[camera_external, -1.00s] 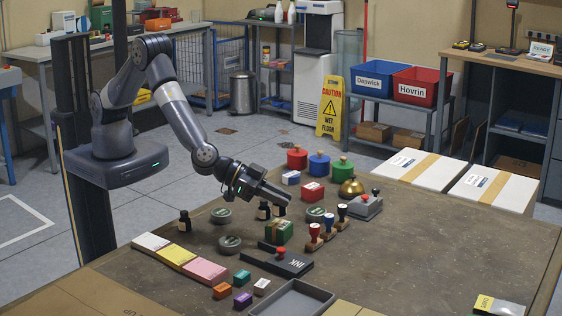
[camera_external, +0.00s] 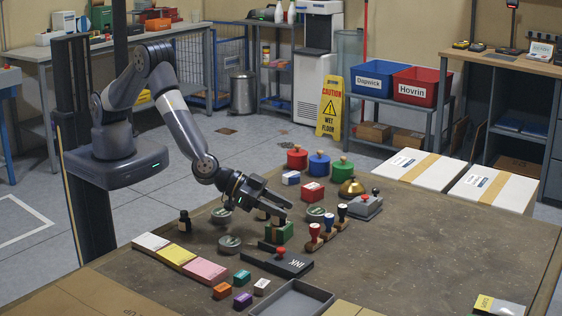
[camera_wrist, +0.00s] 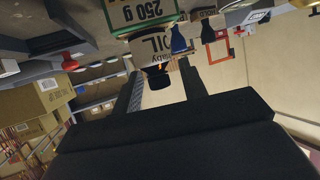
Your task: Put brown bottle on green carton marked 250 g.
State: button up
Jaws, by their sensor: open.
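The green carton (camera_external: 279,232) stands on the table just in front of my gripper (camera_external: 280,205). In the wrist view, which looks upside down, the carton (camera_wrist: 140,14) shows its "250 g" mark at the top. My gripper (camera_wrist: 160,85) is open, with a finger on each side of the cap in the picture. I cannot tell how deep the bottle is between them.
The table's right side is mostly clear.

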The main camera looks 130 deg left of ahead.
jog(key=shift+r, duration=0.2)
jog(key=b+v, duration=0.1)
jog(key=v, duration=1.1)
